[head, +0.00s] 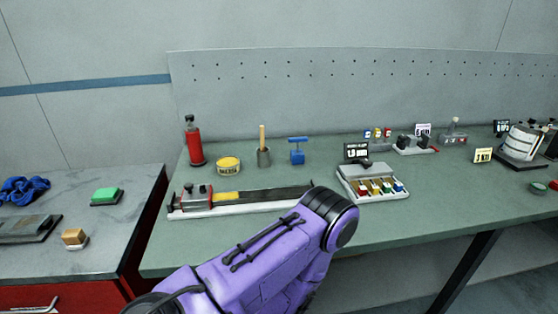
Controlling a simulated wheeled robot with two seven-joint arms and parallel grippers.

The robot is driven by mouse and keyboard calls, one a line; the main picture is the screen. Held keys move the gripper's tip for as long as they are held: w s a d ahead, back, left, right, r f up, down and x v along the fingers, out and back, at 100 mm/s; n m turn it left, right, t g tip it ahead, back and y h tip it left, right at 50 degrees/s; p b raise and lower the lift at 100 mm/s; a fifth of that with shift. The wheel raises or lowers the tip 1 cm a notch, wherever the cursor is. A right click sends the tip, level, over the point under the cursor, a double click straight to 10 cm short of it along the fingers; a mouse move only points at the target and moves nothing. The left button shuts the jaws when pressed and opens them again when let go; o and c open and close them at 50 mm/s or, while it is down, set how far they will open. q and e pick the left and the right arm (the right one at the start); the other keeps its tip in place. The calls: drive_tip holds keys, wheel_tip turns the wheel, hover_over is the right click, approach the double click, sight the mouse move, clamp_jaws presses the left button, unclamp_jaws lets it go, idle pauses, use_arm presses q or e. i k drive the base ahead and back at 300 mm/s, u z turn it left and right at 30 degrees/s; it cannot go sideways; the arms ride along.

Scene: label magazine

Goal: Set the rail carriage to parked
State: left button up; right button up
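The rail (265,195) is a long dark strip on a pale base, lying along the front of the green bench. The carriage (196,195) is a grey block with small knobs on top, at the rail's left end. A yellow patch (228,196) lies on the rail just right of the carriage. My purple arm (270,255) crosses in front of the bench from the lower left, and its elbow overlaps the rail's right end. Neither of my grippers is in view.
Behind the rail stand a red bottle (194,145), a yellow tin (228,165), a cup with a stick (263,155) and a blue T-handled tool (297,152). Right of it is a box with coloured buttons (371,182). A side table (100,225) adjoins left.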

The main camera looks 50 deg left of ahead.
sight(191, 200)
drive_tip(key=z, duration=0.65)
drive_tip(key=k, duration=0.95)
drive_tip(key=u, duration=0.8)
